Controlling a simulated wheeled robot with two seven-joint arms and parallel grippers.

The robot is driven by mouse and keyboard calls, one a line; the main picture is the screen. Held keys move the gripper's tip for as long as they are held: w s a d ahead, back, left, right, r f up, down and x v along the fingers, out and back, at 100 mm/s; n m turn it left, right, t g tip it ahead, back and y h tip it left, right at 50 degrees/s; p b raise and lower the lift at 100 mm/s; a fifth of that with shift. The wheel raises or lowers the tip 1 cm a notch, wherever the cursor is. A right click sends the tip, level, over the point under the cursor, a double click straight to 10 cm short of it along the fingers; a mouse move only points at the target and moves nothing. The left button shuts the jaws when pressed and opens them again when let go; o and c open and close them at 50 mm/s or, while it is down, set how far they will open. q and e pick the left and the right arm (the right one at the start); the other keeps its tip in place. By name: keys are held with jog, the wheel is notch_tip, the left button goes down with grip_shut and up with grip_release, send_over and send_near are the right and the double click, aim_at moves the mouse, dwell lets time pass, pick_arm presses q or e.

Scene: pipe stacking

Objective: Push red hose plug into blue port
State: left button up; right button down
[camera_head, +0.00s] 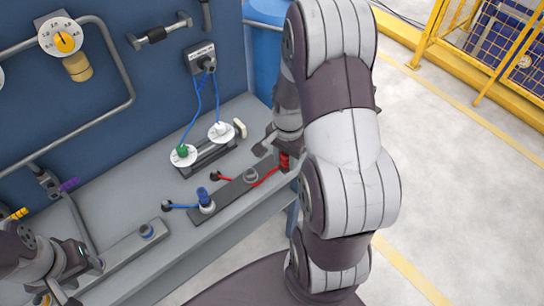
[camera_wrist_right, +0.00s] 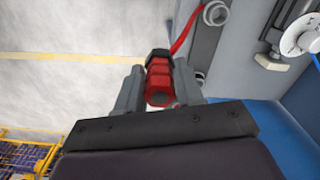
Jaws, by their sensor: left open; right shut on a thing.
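The red hose plug (camera_head: 285,161) is between the fingers of my right gripper (camera_head: 279,152), above the bench's right end. In the right wrist view the red plug (camera_wrist_right: 160,80), with a dark collar, is clamped between both fingers of the right gripper (camera_wrist_right: 158,92). A red hose (camera_head: 264,178) runs from it to the left. A blue-ringed port (camera_head: 147,231) sits on a grey bar at the left, well away from the plug. A blue plug (camera_head: 204,194) stands upright in a pale ring on a dark plate. My left gripper (camera_head: 78,284) is open at the lower left, near the grey bar.
A grey ring port (camera_head: 250,175) is on the dark plate (camera_head: 228,192). Behind it, two white dials (camera_head: 220,131) have blue cables up to a wall box (camera_head: 202,60). A pipe (camera_head: 125,90) and gauge (camera_head: 60,38) are on the blue wall. A yellow fence (camera_head: 480,50) stands right.

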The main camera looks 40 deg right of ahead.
jog(key=shift+r, duration=0.1)
notch_tip(320, 180, up, 8)
jog(key=p, duration=0.7)
jog(key=shift+p, duration=0.4)
